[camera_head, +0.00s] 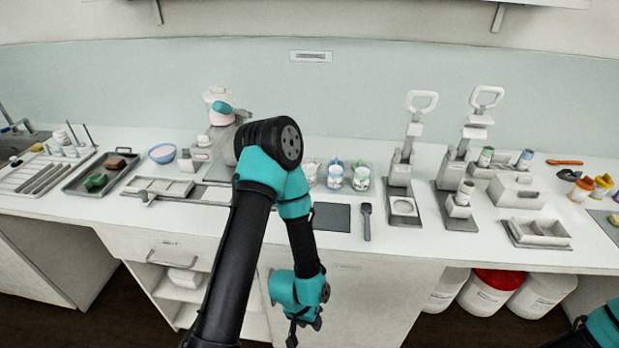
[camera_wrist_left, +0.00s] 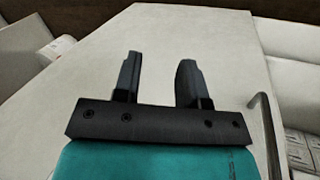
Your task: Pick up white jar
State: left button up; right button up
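Small white jars with coloured labels stand on a clear tray at the middle of the counter: one with a blue label (camera_head: 335,176) and one with a green label (camera_head: 361,178). A paler container (camera_head: 310,173) stands left of them, partly hidden by my arm. I cannot tell which is the task's white jar. My left gripper (camera_head: 300,325) hangs low in front of the cabinet, below the counter and apart from the jars. In the left wrist view its fingers (camera_wrist_left: 160,78) are apart with nothing between them. My right gripper is out of view; only part of that arm shows at lower right.
White tubs (camera_head: 487,292), one red-lidded, stand under the counter at right. A dark mat (camera_head: 331,217) and spatula (camera_head: 367,222) lie near the counter's front edge. Presses (camera_head: 402,170) stand to the right. A cabinet drawer handle (camera_head: 177,261) sticks out at left.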

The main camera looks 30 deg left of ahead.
pick_arm(q)
jog(key=o, duration=0.9)
jog(key=shift+a, duration=0.1)
